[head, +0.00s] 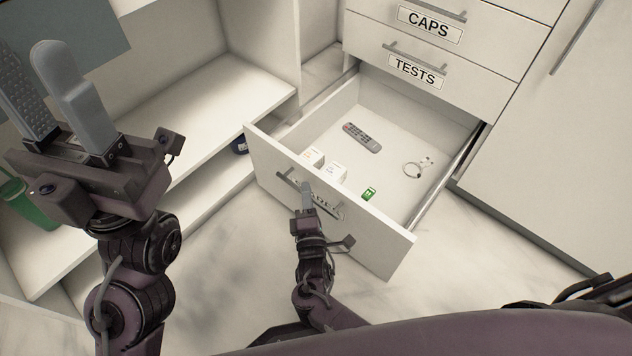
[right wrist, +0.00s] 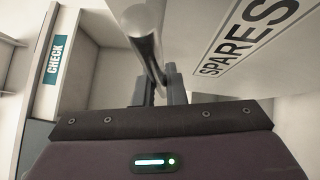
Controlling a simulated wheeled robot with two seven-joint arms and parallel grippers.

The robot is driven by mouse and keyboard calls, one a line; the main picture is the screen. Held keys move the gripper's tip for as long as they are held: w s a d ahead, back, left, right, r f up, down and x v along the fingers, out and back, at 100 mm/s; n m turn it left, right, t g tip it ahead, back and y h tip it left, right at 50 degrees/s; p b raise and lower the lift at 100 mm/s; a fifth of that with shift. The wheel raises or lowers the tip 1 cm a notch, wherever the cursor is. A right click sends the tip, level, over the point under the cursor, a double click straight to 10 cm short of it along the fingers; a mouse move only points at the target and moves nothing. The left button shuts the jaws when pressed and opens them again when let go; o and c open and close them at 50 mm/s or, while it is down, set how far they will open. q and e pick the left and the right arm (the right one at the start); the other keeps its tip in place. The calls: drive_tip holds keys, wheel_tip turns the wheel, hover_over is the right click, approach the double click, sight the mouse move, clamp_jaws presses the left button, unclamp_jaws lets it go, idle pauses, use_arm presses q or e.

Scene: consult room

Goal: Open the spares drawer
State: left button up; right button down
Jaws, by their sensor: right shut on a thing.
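The spares drawer (head: 384,248) is the lowest of the stack and stands pulled well out, its inside showing in the head view. Its front bears a label, partly hidden by my right gripper, that reads SPARES in the right wrist view (right wrist: 245,38). My right gripper (head: 306,192) is at the drawer front, shut on the bar handle (right wrist: 145,42), which passes between its fingers (right wrist: 160,88). My left gripper (head: 55,98) is raised at the left of the head view, its fingers apart and empty, away from the drawer.
Inside the drawer lie a grey remote (head: 361,138), small white boxes (head: 337,172), a green item (head: 369,194) and a white cable (head: 416,168). The TESTS drawer (head: 435,85) and CAPS drawer (head: 450,38) above are closed. Open shelves (head: 190,105) stand left; pale floor (head: 510,260) is clear right.

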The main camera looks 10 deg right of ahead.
drive_tip(key=shift+s+a, duration=0.45)
drive_tip(key=shift+a, duration=0.1)
drive_tip(key=c, duration=1.5)
unclamp_jaws()
drive_tip(key=s+f+p, duration=0.1)
drive_tip(key=s, duration=0.6)
drive_tip(key=shift+s+a+p, duration=0.35)
drive_tip(key=shift+a, duration=0.1)
